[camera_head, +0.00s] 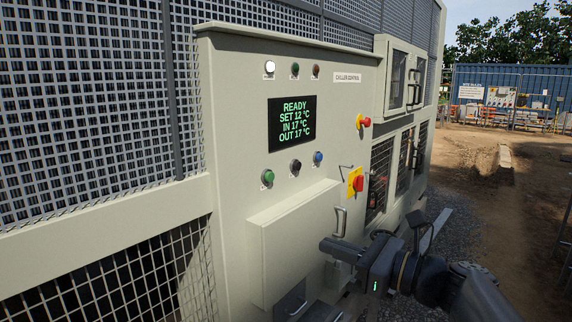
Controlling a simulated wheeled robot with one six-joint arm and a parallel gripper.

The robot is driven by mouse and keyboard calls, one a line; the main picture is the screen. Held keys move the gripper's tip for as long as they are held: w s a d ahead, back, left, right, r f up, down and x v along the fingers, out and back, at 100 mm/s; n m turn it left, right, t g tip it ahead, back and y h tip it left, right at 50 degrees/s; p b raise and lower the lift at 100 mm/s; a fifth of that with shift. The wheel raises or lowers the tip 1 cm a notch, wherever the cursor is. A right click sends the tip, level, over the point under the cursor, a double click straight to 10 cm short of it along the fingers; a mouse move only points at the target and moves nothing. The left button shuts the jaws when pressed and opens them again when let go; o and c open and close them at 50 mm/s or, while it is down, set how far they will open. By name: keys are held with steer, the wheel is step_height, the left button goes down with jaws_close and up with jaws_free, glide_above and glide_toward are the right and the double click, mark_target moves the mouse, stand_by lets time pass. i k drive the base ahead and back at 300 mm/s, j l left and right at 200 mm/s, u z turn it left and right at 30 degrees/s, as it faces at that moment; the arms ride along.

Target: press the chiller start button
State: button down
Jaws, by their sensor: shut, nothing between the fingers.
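The chiller control panel (232,130) is a pale cabinet face on the left and middle. A green button (268,176) sits below the display, at the left of a row with a black button (296,166) and a blue button (318,157). Any labels on these buttons are too small to read. The display (293,122) reads READY, SET 12 °C, IN 17 °C, OUT 17 °C. My gripper (328,246) is shut and empty, pointing left. In the picture it is lower and to the right of the green button, apart from it.
A protruding box (290,245) lies below the buttons. A red knob (363,122) and a red-yellow switch (356,182) stick out at the panel's right. Handles (340,221) project near my gripper. Open dirt ground (470,215) lies right.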

mark_target(269, 176)
steer(key=i+j+z, duration=0.1)
steer(key=i, duration=0.75)
